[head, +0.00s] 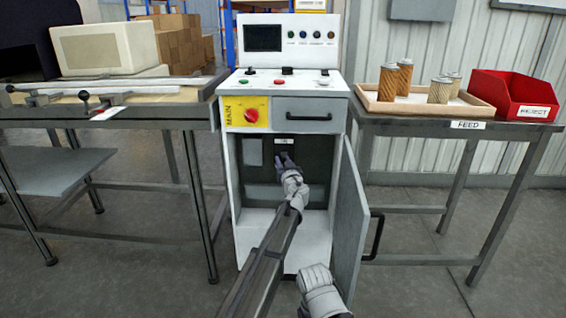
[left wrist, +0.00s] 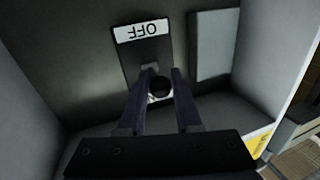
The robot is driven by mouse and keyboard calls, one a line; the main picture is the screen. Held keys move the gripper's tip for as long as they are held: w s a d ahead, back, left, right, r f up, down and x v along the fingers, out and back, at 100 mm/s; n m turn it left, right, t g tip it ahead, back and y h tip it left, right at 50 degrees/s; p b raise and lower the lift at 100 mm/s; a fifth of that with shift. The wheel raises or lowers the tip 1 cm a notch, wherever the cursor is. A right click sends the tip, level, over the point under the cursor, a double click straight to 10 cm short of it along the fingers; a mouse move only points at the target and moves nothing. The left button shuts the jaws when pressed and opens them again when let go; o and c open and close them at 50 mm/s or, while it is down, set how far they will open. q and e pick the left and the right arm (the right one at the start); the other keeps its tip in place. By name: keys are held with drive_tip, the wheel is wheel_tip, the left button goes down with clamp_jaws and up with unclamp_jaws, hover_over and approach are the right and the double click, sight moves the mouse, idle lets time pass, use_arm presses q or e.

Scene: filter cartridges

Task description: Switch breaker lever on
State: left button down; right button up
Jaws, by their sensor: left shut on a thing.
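The breaker lever (left wrist: 160,86), with a round black knob, stands on a dark breaker plate (left wrist: 127,52) inside the open cabinet (head: 240,205). A white label reading OFF (left wrist: 143,31) appears upside down at the top of the plate in the left wrist view. My left gripper (head: 284,158) reaches into the cabinet; in the left wrist view its fingers (left wrist: 162,78) are shut on the lever, one on each side. In the head view the gripper hides most of the lever.
The cabinet door (head: 350,220) hangs open at the right with a black handle (head: 374,236). Above are a drawer (head: 309,112) and a red MAIN knob (head: 251,115). The feed table (head: 420,129) at right bears a cartridge tray (head: 372,104) and a red reject bin (head: 515,95).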

sight(280, 153)
idle(0.9)
use_arm(q)
drive_tip(key=shift+r+p, duration=0.25)
drive_tip(key=shift+p, duration=0.2)
drive_tip(key=r+g+p, duration=0.1)
drive_tip(key=p, duration=0.3)
drive_tip(key=r+g+p, duration=0.1)
drive_tip(key=g+p, duration=0.1)
drive_tip(key=p, duration=0.2)
drive_tip(key=r+m+g+h+p, duration=0.1)
drive_tip(key=g+p, duration=0.1)
drive_tip(key=p, duration=0.2)
drive_tip(key=shift+w, duration=0.4)
drive_tip(key=shift+w+m+g+p, duration=0.15)
drive_tip(key=shift+m+g+p, duration=0.15)
drive_tip(key=shift+g+p, duration=0.9)
drive_tip(key=shift+t, duration=0.3)
drive_tip(key=c, duration=0.6)
unclamp_jaws()
